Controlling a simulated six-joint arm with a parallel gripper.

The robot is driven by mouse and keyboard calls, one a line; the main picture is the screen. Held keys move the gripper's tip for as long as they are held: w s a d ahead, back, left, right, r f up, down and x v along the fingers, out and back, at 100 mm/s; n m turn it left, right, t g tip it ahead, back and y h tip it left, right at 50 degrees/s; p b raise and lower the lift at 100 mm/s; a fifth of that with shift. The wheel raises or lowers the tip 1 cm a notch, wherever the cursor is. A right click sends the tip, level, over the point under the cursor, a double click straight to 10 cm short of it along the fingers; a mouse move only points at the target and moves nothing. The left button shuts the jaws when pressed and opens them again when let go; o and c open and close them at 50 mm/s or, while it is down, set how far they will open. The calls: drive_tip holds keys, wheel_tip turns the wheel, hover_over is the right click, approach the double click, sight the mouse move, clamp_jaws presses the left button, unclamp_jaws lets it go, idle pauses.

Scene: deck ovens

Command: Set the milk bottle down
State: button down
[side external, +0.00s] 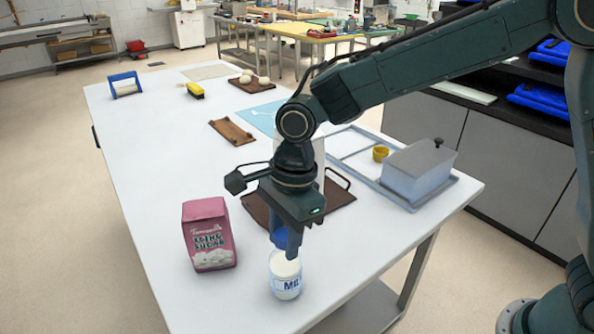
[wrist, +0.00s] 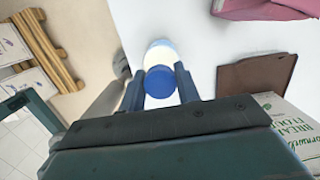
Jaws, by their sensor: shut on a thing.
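The milk bottle (side external: 286,283), clear with white milk and a blue "MILK" label, is upright below my gripper (side external: 286,238) near the front edge of the white table (side external: 165,235). My gripper is shut on it by its upper part. In the wrist view the blue cap (wrist: 159,82) sits between the two fingers of my gripper (wrist: 158,88), with the white body (wrist: 160,53) beyond it. I cannot tell whether the bottle's base touches the table.
A pink icing sugar bag (side external: 209,235) stands left of the bottle. A brown board (side external: 340,194) lies behind my gripper, and a bread flour package (wrist: 284,102) shows at the wrist view's lower right. A lidded metal box (side external: 419,170) is further right. Bare tabletop surrounds the bottle.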

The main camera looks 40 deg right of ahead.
drive_tip(key=c, duration=1)
unclamp_jaws()
drive_tip(key=shift+f, duration=0.15)
drive_tip(key=r, duration=0.4)
drive_tip(key=d+r, duration=0.1)
drive_tip(key=r, duration=0.7)
drive_tip(key=shift+d+r, duration=0.1)
drive_tip(key=shift+d, duration=0.3)
